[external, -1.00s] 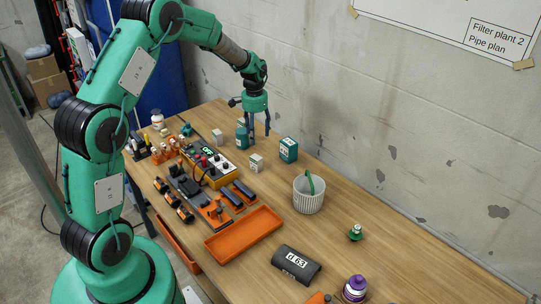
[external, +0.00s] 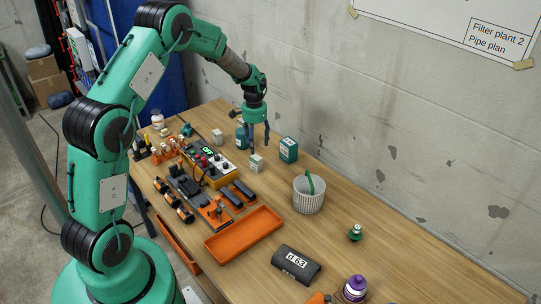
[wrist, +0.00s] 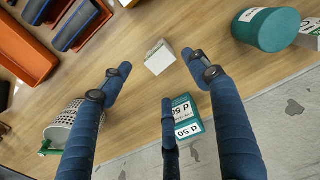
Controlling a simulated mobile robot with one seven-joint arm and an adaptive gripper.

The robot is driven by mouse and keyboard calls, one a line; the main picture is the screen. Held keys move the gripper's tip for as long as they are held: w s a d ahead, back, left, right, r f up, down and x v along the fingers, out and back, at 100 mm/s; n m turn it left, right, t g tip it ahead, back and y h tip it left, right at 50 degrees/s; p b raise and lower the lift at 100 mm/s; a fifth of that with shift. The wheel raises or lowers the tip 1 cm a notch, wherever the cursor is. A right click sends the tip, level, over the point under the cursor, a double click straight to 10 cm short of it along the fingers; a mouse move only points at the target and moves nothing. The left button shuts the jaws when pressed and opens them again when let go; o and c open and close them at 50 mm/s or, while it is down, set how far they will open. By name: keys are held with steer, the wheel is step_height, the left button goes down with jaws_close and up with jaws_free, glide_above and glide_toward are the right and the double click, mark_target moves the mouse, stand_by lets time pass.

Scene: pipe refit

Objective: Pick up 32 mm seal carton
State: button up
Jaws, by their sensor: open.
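A small white carton (external: 257,163) stands on the table; I take it for the 32 mm seal carton, but its label is too small to read. In the wrist view the small white carton (wrist: 159,58) lies between and just beyond my fingertips, apart from them. My gripper (external: 259,149) is open and empty, pointing down just above and behind the carton. Its blue fingers (wrist: 154,70) are spread wide in the wrist view. A larger teal and white carton (external: 289,149) marked d 50 stands to the right; it also shows in the wrist view (wrist: 193,126), partly behind a finger.
A teal cylinder (wrist: 262,32) stands near the gripper, with another carton (wrist: 310,28) beside it. Another small pale carton (external: 217,136) stands farther left. A ribbed white basket (external: 309,197), an orange tray (external: 243,234) and a tester (external: 216,164) surround the area. The wall borders the table's back.

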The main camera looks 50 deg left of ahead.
mark_target(256, 157)
steer(key=shift+f+b, duration=0.35)
steer(key=shift+f, duration=2.05)
steer(key=shift+f, duration=0.15)
steer(key=shift+f+b, duration=0.75)
steer(key=shift+f, duration=1.7)
steer(key=c, duration=1.4)
